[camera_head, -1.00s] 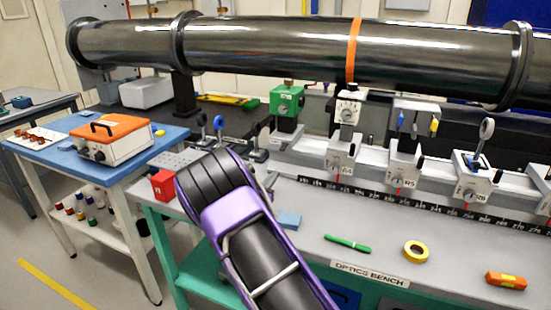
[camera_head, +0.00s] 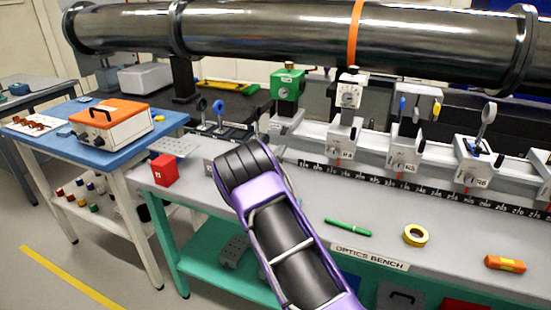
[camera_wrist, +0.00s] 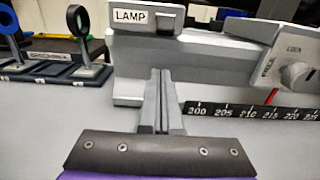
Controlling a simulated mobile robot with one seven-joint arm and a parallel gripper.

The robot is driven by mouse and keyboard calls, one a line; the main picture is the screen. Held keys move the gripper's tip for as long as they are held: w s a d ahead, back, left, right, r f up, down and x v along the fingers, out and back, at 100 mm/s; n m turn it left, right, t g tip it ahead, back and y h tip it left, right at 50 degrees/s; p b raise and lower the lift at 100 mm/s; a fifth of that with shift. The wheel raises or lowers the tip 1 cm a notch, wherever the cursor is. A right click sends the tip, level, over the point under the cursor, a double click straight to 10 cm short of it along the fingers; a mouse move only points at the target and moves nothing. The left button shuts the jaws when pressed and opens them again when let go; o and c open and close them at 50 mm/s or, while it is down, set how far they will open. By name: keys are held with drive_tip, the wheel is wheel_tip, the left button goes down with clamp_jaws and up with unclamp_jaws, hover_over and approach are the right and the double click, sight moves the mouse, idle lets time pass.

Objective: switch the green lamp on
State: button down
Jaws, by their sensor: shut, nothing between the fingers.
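The green lamp housing (camera_head: 287,88) stands on the rail at the back of the optics bench in the head view; I cannot tell whether it is lit. In the wrist view a white LAMP label (camera_wrist: 131,17) sits on the grey rail end, with a dark rocker switch (camera_wrist: 170,19) right beside it. My gripper (camera_wrist: 160,73) is shut and empty. Its fingertips point at the rail end, below the switch in the picture; I cannot tell whether they touch it. In the head view my arm hides the fingers.
Rail carriages with knobs (camera_head: 398,160) stand right of the lamp, below a large dark pipe (camera_head: 270,38). A red block (camera_head: 165,170), green pen (camera_head: 348,227), yellow tape roll (camera_head: 415,235) and orange tool (camera_head: 505,263) lie on the bench. Optic holders (camera_wrist: 92,55) stand left of my fingers.

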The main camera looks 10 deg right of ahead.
sight(284, 131)
wheel_tip(284, 131, up, 3)
drive_tip(key=shift+r, duration=0.1)
drive_tip(key=shift+s+a+r, duration=0.1)
drive_tip(key=shift+r, duration=0.25)
drive_tip(key=shift+r+p, duration=0.1)
drive_tip(key=shift+p, duration=0.3)
drive_tip(key=shift+g+p, duration=0.4)
